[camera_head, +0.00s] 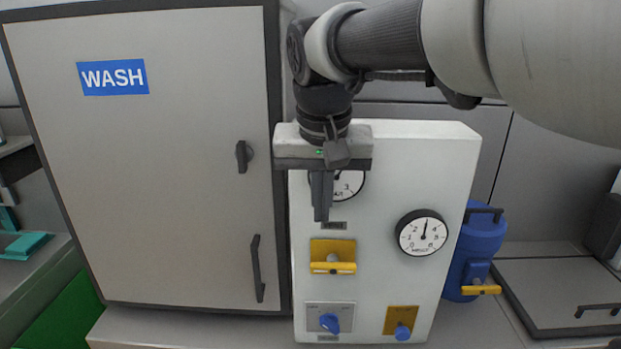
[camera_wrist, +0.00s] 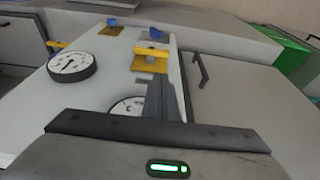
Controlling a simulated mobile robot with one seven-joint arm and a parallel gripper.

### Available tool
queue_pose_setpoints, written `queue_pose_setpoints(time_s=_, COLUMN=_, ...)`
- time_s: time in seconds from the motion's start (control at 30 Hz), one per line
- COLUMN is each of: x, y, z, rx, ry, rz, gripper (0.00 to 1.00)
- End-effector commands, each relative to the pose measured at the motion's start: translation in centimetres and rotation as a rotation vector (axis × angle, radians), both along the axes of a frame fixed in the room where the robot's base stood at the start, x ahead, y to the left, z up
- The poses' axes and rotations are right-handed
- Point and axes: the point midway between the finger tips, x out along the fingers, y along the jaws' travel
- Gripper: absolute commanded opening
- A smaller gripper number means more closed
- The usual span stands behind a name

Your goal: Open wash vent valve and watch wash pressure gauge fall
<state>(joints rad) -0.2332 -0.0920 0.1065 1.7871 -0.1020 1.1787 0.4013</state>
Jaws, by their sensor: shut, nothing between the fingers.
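A white panel (camera_head: 385,160) carries two round gauges. The left gauge (camera_head: 350,187) is partly hidden behind my gripper (camera_head: 321,219); its needle is not clear. The right gauge (camera_head: 422,232) has its needle pointing nearly straight up. I cannot read which gauge is wash. A yellow lever valve (camera_head: 333,267) with a horizontal handle sits below the left gauge; it also shows in the wrist view (camera_wrist: 149,66). My gripper is shut and empty, pointing down in front of the panel, above the yellow lever and apart from it in the picture. In the wrist view my gripper (camera_wrist: 163,85) points toward the lever.
A grey cabinet door (camera_head: 180,200) with a blue WASH sign (camera_head: 113,77) stands left. Below the lever are a blue knob (camera_head: 330,323) on a grey plate and another blue knob (camera_head: 402,332) on a yellow plate. A blue container (camera_head: 482,245) stands right of the panel.

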Motion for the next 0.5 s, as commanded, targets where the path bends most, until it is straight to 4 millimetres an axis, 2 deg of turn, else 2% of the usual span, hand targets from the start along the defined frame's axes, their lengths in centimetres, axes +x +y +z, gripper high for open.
queue_pose_setpoints(time_s=0.03, x=0.2, y=0.0, z=-1.3, rx=-0.002, ry=0.004, rz=-0.001, gripper=0.00)
queue_pose_setpoints(time_s=0.3, x=1.9, y=-0.1, z=-6.9, rx=-0.002, ry=0.005, rz=-0.001, gripper=0.00)
queue_pose_setpoints(time_s=0.5, x=2.1, y=-0.1, z=-9.9, rx=-0.001, ry=0.002, rz=0.001, gripper=0.00)
